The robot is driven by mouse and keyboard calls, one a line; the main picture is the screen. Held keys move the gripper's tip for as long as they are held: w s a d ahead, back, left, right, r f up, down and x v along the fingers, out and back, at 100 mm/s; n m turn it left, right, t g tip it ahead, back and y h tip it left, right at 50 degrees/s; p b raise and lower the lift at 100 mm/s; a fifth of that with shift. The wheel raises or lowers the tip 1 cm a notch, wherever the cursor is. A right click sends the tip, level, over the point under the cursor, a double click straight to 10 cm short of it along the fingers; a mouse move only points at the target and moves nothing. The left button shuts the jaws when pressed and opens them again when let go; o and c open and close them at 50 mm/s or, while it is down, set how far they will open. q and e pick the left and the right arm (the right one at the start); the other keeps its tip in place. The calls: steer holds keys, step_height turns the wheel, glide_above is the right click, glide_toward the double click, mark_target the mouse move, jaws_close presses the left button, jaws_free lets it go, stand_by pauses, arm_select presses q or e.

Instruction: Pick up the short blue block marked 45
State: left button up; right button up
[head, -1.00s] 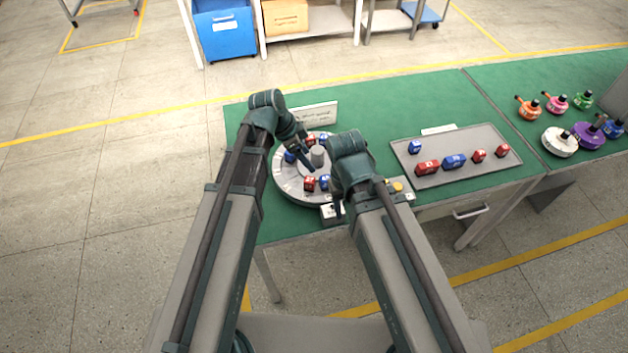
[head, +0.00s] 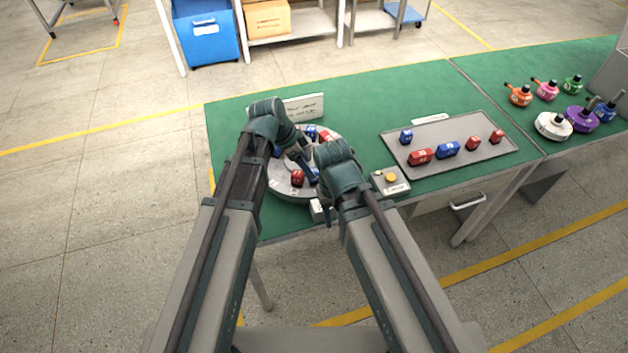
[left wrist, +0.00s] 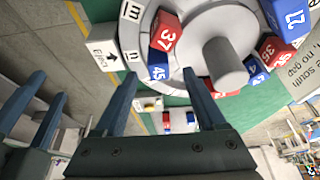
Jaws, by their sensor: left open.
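The short blue block marked 45 (left wrist: 158,68) sits on the round grey turntable, against the red block marked 37 (left wrist: 165,32). In the head view the blue block (head: 313,175) is partly hidden by my left gripper (head: 306,166). In the left wrist view my left gripper (left wrist: 162,76) is open and empty, its fingertips on either side of the blue block's place in the picture. Whether they reach down to it I cannot tell. My right gripper (head: 328,212) hangs at the turntable's near edge; its two fingers show apart in the left wrist view (left wrist: 42,100).
The turntable (head: 284,190) also holds other red and blue blocks around a grey central post (left wrist: 225,65). A grey tray (head: 400,160) with several blocks lies to the right. A small box with a yellow button (head: 391,178) stands between. A white sign (head: 303,106) stands behind.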

mark_target(314, 171)
arm_select(q)
steer(key=b+x, duration=0.4)
steer(key=x, duration=0.1)
steer(key=shift+d, duration=0.2)
jaws_close()
